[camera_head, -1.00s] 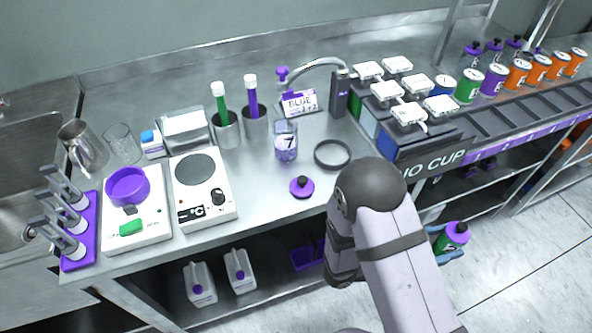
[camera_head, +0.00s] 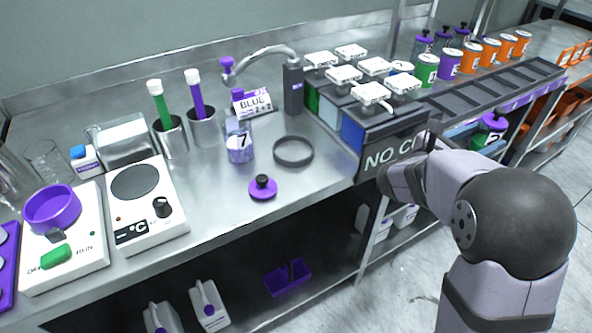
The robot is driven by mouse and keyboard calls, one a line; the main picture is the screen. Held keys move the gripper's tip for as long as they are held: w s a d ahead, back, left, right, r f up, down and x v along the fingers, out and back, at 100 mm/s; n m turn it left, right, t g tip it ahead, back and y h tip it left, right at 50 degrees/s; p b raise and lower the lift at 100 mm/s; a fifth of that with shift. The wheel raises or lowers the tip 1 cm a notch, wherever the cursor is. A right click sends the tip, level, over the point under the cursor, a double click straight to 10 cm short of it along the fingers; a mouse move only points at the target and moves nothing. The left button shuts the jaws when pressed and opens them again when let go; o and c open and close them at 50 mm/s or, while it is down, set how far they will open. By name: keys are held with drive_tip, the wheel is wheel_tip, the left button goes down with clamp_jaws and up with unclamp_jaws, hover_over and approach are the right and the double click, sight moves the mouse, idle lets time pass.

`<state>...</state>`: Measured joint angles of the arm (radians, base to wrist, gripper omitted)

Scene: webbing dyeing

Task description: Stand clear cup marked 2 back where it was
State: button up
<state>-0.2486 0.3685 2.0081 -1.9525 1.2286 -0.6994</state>
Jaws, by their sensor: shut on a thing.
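My gripper (camera_head: 474,138) has blue fingers and is shut on a cup (camera_head: 490,132) with green in it and a purple lid with a black knob. The cup is held in front of the rack's edge, to the right of the NO CUP sign. Its mark is too small and angled for me to read surely. My arm hides part of the gripper. The dark slotted rack (camera_head: 459,107) runs along the bench's right side, with empty slots showing. Several clear cups with purple lids (camera_head: 422,41) stand behind it.
A clear cup marked 7 (camera_head: 240,152) stands open on the bench, near a loose purple lid (camera_head: 263,188) and a black ring (camera_head: 293,151). Dispensers with white tops (camera_head: 345,74) stand left of the rack. Green, purple and orange cups (camera_head: 472,56) line the rack's back.

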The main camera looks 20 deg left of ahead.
drive_tip(key=w+a+r+n+t+y, duration=0.2)
drive_tip(key=w+r+n+t+y, duration=0.1)
drive_tip(key=r, duration=1.2)
drive_tip(key=a+r+n+t+y+b, duration=0.25)
drive_tip(key=a+y, duration=0.25)
drive_tip(key=a, duration=0.4)
drive_tip(key=s+a+f+n+y+b, duration=0.1)
drive_tip(key=s+a+n+y+b, duration=0.2)
drive_tip(key=a, duration=0.5)
drive_tip(key=s+a+f+n+y+b, duration=0.15)
drive_tip(key=a+y, duration=0.25)
drive_tip(key=a, duration=0.4)
drive_tip(key=s+a+f+n+y+b, duration=0.1)
drive_tip(key=s+a+n+y+b, duration=0.2)
drive_tip(key=a, duration=0.6)
drive_tip(key=s+a+f+n+g+y+b, duration=0.25)
drive_tip(key=s+a+n+g+y, duration=0.2)
drive_tip(key=s+a, duration=0.5)
drive_tip(key=s+a+f+n+g+y+b, duration=0.1)
drive_tip(key=s+a+n+g+y+b, duration=0.4)
drive_tip(key=s+a, duration=0.45)
drive_tip(key=shift+m+t+y, duration=0.45)
drive_tip(key=shift+m+t, duration=0.25)
drive_tip(key=shift+m, duration=0.05)
wheel_tip(320, 180, down, 7)
drive_tip(key=b, duration=0.5)
drive_tip(key=shift+w+r+b, duration=0.15)
drive_tip(key=shift+r+b, duration=0.05)
drive_tip(key=shift+b, duration=0.1)
